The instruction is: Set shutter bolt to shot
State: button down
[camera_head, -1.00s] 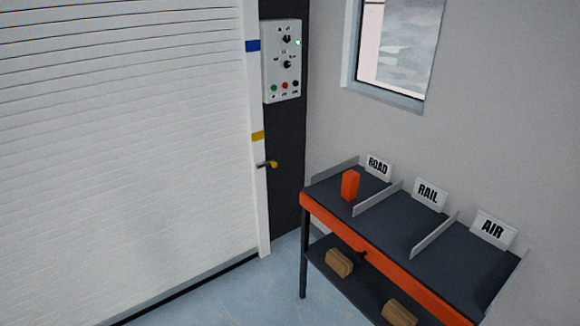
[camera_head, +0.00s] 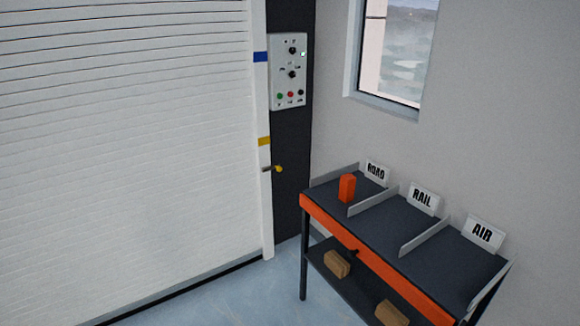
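The white roller shutter (camera_head: 130,150) is down, its lower edge near the floor at the left. The shutter bolt (camera_head: 274,169) has a yellow knob and a dark shaft. It sits low on the white guide rail (camera_head: 263,200) at the shutter's right side, with the knob to the right over the dark post. The bolt is small, and I cannot tell whether it is shot or drawn. My gripper is not in this view.
A control panel (camera_head: 290,72) with knobs and coloured buttons hangs above the bolt. At the right, an orange-edged table (camera_head: 375,268) has ROAD, RAIL and AIR bays; an orange block (camera_head: 347,188) stands in the ROAD bay. Bare floor (camera_head: 230,300) lies before the shutter.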

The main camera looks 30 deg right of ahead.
aim_at(277, 166)
jog(key=z, duration=0.7)
jog(key=i, duration=1.85)
jog(key=u, duration=0.85)
